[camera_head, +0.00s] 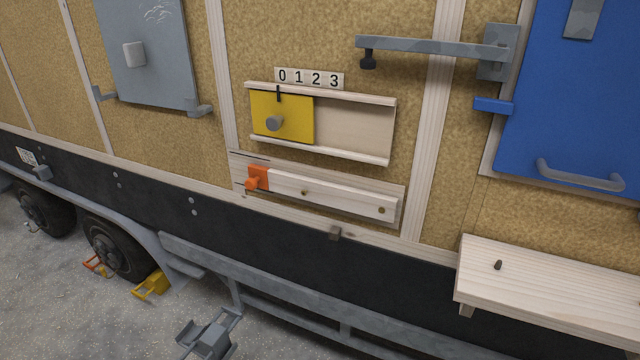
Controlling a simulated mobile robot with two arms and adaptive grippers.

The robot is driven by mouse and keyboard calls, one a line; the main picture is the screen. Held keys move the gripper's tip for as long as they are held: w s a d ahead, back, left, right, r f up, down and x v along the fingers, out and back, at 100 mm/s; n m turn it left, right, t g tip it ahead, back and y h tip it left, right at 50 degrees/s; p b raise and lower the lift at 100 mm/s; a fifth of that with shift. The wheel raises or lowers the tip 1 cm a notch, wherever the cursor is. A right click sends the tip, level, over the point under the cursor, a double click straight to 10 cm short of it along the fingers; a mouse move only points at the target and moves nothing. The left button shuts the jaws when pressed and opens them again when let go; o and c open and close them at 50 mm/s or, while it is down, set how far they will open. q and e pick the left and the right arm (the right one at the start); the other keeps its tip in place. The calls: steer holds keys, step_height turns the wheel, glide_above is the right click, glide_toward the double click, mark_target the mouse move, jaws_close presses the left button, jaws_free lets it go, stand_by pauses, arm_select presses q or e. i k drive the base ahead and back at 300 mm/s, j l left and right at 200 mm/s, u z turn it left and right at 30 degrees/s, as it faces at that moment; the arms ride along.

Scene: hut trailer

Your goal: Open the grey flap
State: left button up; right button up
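The grey flap (162,78) is a flat panel on the tan trailer wall at the upper left, its top cut off by the picture edge. It appears to lie flat against the wall. A light grey block-shaped knob (134,54) sticks out from its left part. A grey bracket (200,109) sits at its lower right corner, and another bracket (104,94) at its lower left. White scribbled marks show near its top.
Right of the flap are a yellow sliding panel (295,124), an orange latch (257,177) on a wooden bar, a grey swing arm (430,46) and a blue door (570,110). A wooden shelf (540,285) juts out lower right. Chock-like pieces, one yellow (152,286), lie on the ground.

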mark_target(145, 43)
steer(key=j+u, duration=0.15)
steer(key=u, duration=0.2)
steer(key=j+u, duration=0.15)
steer(key=u, duration=0.2)
steer(key=i+j+u, duration=0.1)
steer(key=u, duration=0.25)
